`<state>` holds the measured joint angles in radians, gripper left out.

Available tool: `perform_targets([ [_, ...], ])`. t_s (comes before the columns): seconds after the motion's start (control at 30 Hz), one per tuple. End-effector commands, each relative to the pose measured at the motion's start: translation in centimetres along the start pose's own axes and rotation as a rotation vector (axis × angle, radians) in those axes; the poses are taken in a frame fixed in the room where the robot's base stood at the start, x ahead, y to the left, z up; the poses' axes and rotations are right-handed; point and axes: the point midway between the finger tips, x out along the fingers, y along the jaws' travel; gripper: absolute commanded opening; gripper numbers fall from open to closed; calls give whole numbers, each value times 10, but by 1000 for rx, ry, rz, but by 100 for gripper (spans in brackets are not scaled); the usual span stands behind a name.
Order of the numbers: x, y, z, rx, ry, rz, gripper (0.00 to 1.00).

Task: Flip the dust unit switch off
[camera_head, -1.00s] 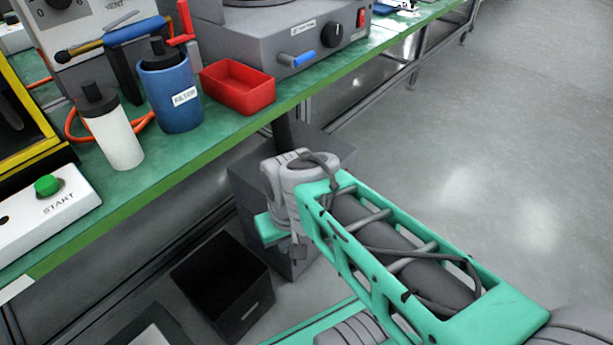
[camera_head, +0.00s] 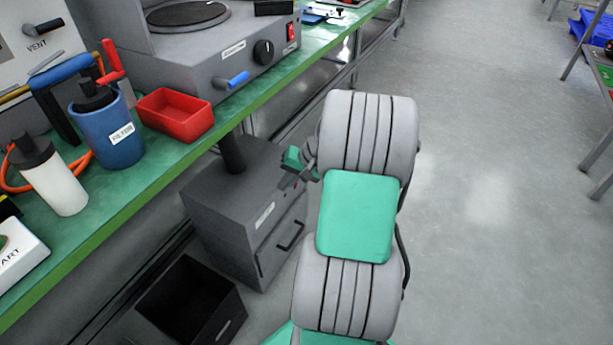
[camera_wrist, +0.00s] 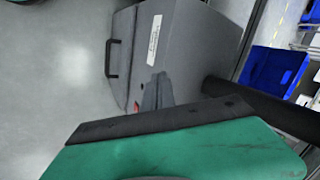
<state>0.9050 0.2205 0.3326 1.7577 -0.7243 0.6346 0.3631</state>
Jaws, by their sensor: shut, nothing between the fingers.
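The dust unit appears to be the grey box (camera_head: 230,205) under the bench, with a white label, a handle and a black pipe on top. It also shows in the wrist view (camera_wrist: 200,45). I cannot make out its switch clearly; my gripper covers part of the unit's upper front. My gripper (camera_head: 287,181) is shut and empty, close in front of the upper right of the unit's front. In the wrist view its grey fingers (camera_wrist: 158,84) overlap the box below the label. I cannot tell whether they touch it.
The green bench (camera_head: 160,165) above holds a red tray (camera_head: 176,116), a blue filter canister (camera_head: 108,135), a white bottle (camera_head: 55,185) and a grey hotplate unit with a red switch (camera_head: 291,32). A black open bin (camera_head: 195,310) stands below.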

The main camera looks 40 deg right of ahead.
Motion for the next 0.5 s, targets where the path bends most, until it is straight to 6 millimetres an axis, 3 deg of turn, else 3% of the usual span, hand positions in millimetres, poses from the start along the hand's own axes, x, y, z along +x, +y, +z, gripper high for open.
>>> perform_targets([
  [0.03,-8,42,-23,114,37,-62,0],
  [0.1,-18,87,-44,231,93,-153,0],
  [0.2,-31,135,-57,342,158,-250,0],
  [0.3,-37,157,-60,392,189,-298,0],
  [0.5,-39,160,-61,399,196,-308,0],
])
